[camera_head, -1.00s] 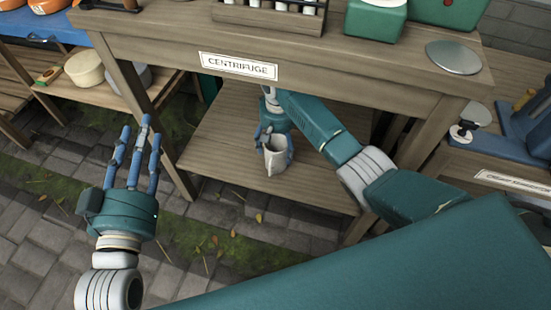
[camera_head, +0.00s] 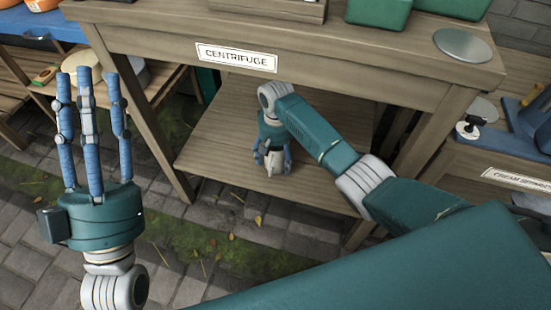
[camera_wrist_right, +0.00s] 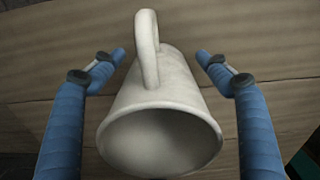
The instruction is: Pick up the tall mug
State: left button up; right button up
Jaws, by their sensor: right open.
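My right gripper (camera_wrist_right: 160,56) is open, with a blue finger on each side of the mug and visible gaps between. In the head view the right gripper (camera_head: 272,160) is low over the shelf and hides most of the mug. My left gripper (camera_head: 91,80) is open and empty at the left, its fingers pointing up.
The wooden tabletop (camera_head: 350,45) overhangs the shelf, and a table leg (camera_head: 140,110) stands left of it. A metal disc (camera_head: 463,45) and green boxes (camera_head: 380,12) are on top. Another bench with blue equipment (camera_head: 530,122) is at the right.

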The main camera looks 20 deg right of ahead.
jog(key=shift+f, duration=0.35)
jog(key=c, duration=1.4)
pick_arm(q)
jog(key=shift+s+a+r+t, duration=0.1)
jog(key=shift+s+r+t, duration=0.4)
jog(key=shift+s+r, duration=0.25)
pick_arm(e)
jog(key=shift+o, duration=0.2)
pick_arm(q)
jog(key=shift+f, duration=0.1)
pick_arm(e)
jog(key=shift+r, duration=0.15)
